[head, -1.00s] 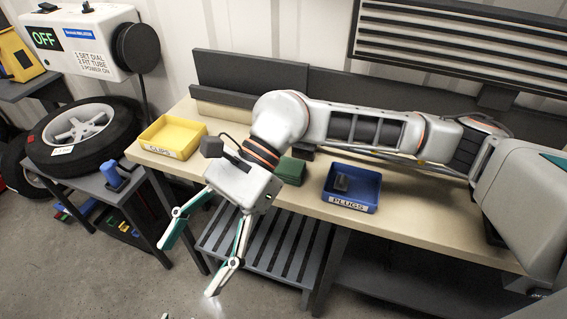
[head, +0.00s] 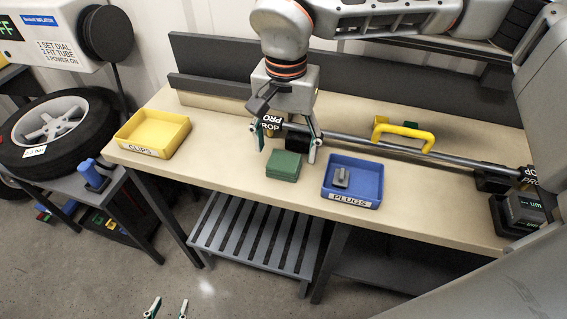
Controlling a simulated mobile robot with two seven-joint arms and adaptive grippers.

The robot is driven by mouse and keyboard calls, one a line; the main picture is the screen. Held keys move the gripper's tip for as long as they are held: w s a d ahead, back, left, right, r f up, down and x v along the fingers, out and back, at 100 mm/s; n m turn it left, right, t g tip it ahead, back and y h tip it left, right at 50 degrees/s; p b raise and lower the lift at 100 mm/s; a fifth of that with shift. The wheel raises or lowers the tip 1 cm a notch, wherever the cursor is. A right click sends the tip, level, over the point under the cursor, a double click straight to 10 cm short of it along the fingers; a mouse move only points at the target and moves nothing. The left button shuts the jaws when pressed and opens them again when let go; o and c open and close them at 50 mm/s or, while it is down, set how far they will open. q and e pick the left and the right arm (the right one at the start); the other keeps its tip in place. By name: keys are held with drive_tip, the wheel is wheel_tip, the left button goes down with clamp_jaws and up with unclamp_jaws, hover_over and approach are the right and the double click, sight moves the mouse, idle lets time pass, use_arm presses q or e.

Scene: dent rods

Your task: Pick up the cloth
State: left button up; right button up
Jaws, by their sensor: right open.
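A green folded cloth (head: 284,167) lies on the workbench, left of the blue PLUGS tray. My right gripper (head: 287,154) is open and points down above the bench, just behind the cloth in the picture. Its fingers are spread to either side of the cloth's back edge, and nothing is between them. I cannot tell how high the fingertips are above the bench. Only the fingertips of my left gripper (head: 167,307) show at the bottom edge. They are apart, with nothing seen between them.
The blue PLUGS tray (head: 371,188) with a grey part stands right of the cloth. A yellow CLIPS tray (head: 182,130) is at the left. A long grey rod (head: 350,139) lies behind, with a yellow handle (head: 404,134) near it. The bench front is clear.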

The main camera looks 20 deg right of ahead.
sight(284, 160)
drive_tip(key=f, duration=0.5)
drive_tip(key=shift+w+a, duration=0.1)
drive_tip(key=shift+w, duration=0.1)
drive_tip(key=shift+c, duration=0.7)
drive_tip(key=c, duration=0.8)
drive_tip(key=shift+r, duration=0.6)
drive_tip(key=shift+r+p, duration=0.85)
drive_tip(key=shift+r, duration=8.55)
